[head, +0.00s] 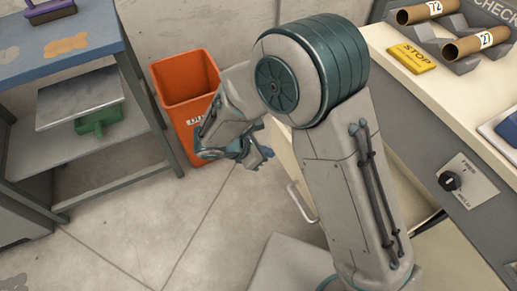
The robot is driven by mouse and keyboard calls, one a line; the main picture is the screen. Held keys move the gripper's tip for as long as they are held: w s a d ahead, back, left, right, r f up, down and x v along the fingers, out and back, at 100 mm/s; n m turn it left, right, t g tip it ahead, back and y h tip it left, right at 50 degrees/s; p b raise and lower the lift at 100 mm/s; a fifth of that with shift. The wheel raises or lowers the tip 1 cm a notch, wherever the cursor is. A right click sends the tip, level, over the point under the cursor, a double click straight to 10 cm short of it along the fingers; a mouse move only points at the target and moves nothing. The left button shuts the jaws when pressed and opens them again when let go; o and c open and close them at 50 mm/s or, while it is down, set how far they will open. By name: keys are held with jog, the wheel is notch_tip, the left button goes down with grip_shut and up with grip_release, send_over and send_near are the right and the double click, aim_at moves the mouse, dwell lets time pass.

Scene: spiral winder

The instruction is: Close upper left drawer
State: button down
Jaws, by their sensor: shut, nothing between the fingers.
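A cream drawer (284,155) stands pulled out from the bench on the right. Its pale bar handle (300,204) shows on the front face, left of my arm. My arm hides much of the drawer, and part of its inside shows to the right of the arm. My gripper (262,158) is shut and empty, in front of the drawer face near its far end, above and left of the handle. I cannot tell whether it touches the drawer.
An orange bin (185,85) stands behind my gripper. A blue-topped shelf unit (75,60) is at the left. The bench (400,70) carries cardboard tubes (480,42) and a yellow STOP block (412,58); a black knob (450,181) is on its front. The floor at lower left is clear.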

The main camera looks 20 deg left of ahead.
jog(key=w+d+f, duration=0.2)
jog(key=w+d, duration=0.2)
jog(key=shift+w+b, duration=0.35)
jog(key=shift+b, duration=0.05)
